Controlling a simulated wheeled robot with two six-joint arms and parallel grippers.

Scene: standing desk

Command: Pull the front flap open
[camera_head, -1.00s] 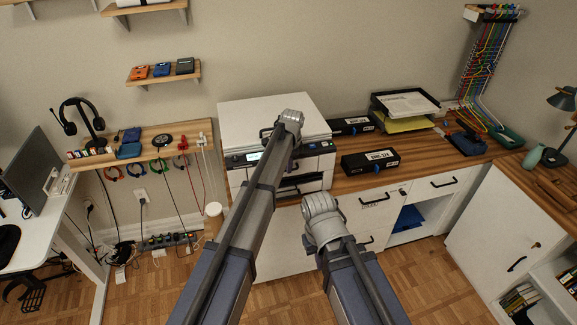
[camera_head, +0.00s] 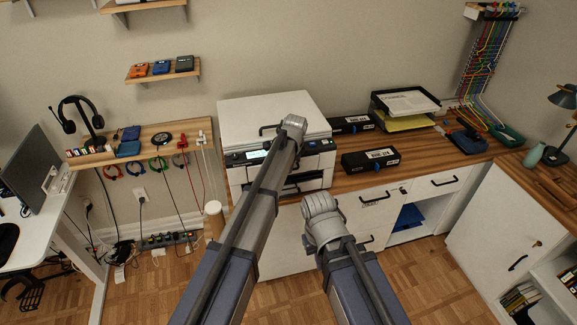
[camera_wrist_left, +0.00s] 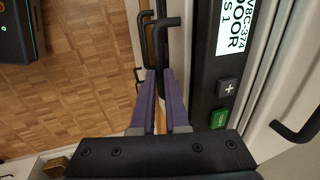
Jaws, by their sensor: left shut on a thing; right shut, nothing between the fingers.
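The white printer (camera_head: 262,112) stands on the cabinet top. Its dark control panel (camera_wrist_left: 218,70) has a lit display, a plus button and a green button. My left arm reaches over the printer's front and hides much of it in the head view. In the left wrist view my left gripper (camera_wrist_left: 159,88) is shut on a black bar handle (camera_wrist_left: 157,45) beside the panel, on the front flap side. How far the flap stands open is hard to tell. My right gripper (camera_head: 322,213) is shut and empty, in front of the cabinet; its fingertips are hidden.
A second black handle sits on the lid (camera_wrist_left: 300,125). Black labelled boxes (camera_head: 370,161) and a paper tray (camera_head: 405,101) stand right of the printer. A headset shelf (camera_head: 150,141) is at left. White drawers (camera_head: 375,200) lie below. The wooden floor in front is clear.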

